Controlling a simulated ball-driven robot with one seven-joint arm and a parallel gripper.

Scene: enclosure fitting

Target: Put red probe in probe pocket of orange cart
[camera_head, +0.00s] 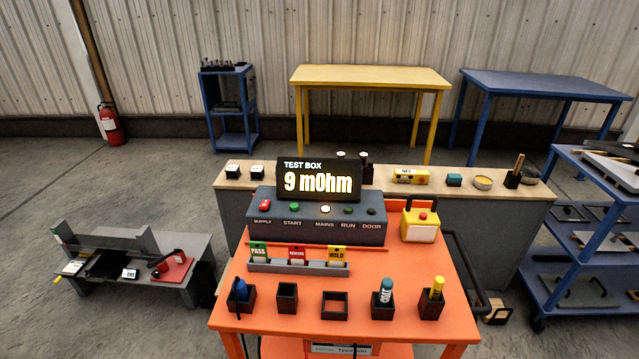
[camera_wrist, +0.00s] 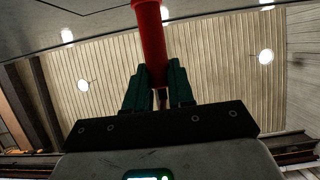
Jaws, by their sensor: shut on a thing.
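In the wrist view my gripper (camera_wrist: 158,76) is shut on the red probe (camera_wrist: 152,38), a red cylinder that sticks out past the dark green fingers; its far end runs out of the frame. The head view shows neither my gripper nor the probe. The orange cart (camera_head: 430,268) stands in front in the head view. A row of dark pockets lines its front edge. The second pocket from the left (camera_head: 287,298) and the wider middle one (camera_head: 334,305) look empty. The others hold a blue item (camera_head: 241,290), a teal-topped item (camera_head: 385,290) and a yellow item (camera_head: 437,287).
A test box (camera_head: 318,217) reading "9 mOhm" stands at the cart's back. A yellow box with a red button (camera_head: 420,225) is at the back right. A grey bench (camera_head: 530,190) stands behind.

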